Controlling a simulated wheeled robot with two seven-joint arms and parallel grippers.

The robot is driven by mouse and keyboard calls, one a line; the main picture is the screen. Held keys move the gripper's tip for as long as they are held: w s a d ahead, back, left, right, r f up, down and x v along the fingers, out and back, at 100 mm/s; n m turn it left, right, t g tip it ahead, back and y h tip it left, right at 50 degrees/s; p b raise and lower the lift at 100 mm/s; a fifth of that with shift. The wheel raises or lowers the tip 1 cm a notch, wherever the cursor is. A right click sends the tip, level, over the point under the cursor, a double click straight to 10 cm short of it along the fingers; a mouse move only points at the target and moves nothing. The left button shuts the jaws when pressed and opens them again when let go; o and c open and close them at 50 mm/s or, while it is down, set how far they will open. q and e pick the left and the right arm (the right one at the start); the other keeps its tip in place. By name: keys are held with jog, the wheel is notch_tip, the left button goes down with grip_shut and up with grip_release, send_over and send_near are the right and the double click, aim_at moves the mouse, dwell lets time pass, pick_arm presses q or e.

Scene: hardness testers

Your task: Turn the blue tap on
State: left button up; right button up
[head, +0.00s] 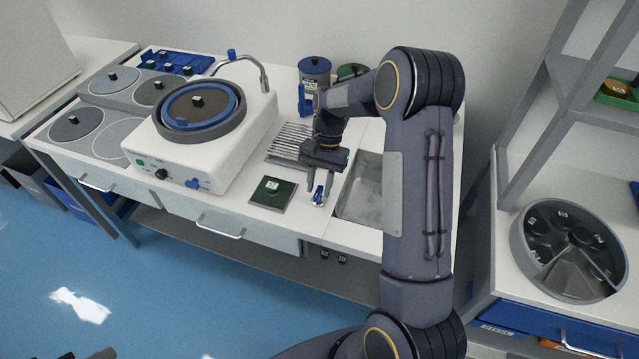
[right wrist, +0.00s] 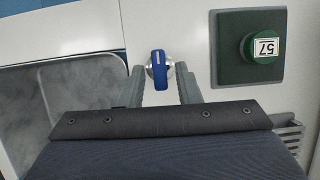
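The blue tap (head: 318,196) is a small blue lever on a round metal base, on the white worktop just left of the sink (head: 345,213). It also shows in the right wrist view (right wrist: 158,70), with the blue lever lying along the picture's vertical. My right gripper (head: 319,187) points down at it and is open. In the right wrist view its two fingertips (right wrist: 160,75) stand on either side of the tap, with gaps, and nothing is gripped. Only small dark parts show at the head view's bottom left edge; I cannot tell whether they are my left gripper.
A green plate with a numbered round sample (head: 272,192) lies left of the tap. A polishing machine (head: 200,130) with a curved spout stands farther left. A ribbed rack (head: 288,142) and bottles (head: 314,75) are behind. A side table with a round tray (head: 520,235) stands right.

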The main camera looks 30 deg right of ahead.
jog(key=shift+o, duration=0.2)
jog(key=v, duration=0.7)
jog(key=shift+r, duration=0.35)
jog(key=shift+w+d, duration=0.1)
jog(key=shift+d, duration=0.05)
jog(key=s+a+r+n+t, duration=0.4)
jog(key=s+r, duration=0.6)
jog(key=s, duration=0.1)
jog(key=s+a+f+n+t, duration=0.1)
jog(key=s+a+n+t, duration=0.1)
jog(key=s, duration=0.5)
jog(key=s+a+f+n+t, duration=0.1)
jog(key=s+a+n+t, duration=0.1)
jog(key=s+a, duration=0.2)
jog(key=s, duration=0.3)
jog(key=shift+a+f+n, duration=0.2)
jog(key=shift+a+n, duration=0.1)
